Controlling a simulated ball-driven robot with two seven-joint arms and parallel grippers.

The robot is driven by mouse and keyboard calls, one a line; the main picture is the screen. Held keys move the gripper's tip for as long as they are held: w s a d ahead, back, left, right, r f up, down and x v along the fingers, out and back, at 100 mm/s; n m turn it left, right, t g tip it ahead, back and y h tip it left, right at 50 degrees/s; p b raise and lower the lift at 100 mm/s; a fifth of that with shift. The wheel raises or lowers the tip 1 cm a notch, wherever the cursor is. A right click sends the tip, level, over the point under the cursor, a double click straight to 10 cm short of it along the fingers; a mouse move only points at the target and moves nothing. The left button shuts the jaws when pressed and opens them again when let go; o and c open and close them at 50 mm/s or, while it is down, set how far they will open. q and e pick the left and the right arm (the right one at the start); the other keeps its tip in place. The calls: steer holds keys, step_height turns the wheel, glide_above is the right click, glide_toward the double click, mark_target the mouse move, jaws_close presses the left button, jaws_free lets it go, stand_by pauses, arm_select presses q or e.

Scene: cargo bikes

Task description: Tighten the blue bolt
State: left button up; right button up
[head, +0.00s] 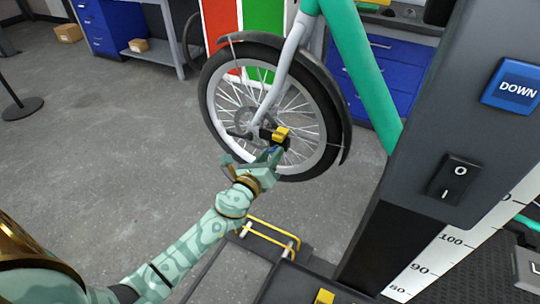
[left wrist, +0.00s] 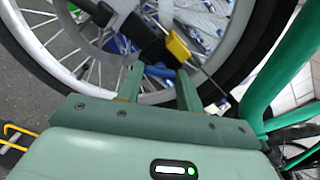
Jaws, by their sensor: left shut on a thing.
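The blue bolt (left wrist: 159,71) shows between the fingers of my left gripper (left wrist: 160,82) in the left wrist view, at the wheel's hub. In the head view my left gripper (head: 268,157) reaches up to the hub of the bike's front wheel (head: 233,64), and only a small bit of blue shows at its fingertips. The gripper is shut on the blue bolt, though the exact contact is hard to see. My right gripper is not in view.
A yellow and black part (head: 282,134) sits at the hub just above the fingers, close to them. A teal frame tube (head: 362,70) rises on the right. A grey post with a DOWN button (head: 515,85) and scale stands at right. A yellow rail (head: 271,238) lies below.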

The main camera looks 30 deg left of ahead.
arm_select(q)
steer(key=m+p, duration=0.1)
steer(key=m, duration=0.5)
steer(key=shift+f, duration=0.15)
stand_by(0.4)
steer(key=o, duration=1)
steer(key=shift+s, duration=0.1)
steer(key=s, duration=1)
steer(key=s+d+p, duration=0.1)
steer(key=s, duration=0.5)
steer(key=shift+s, duration=0.1)
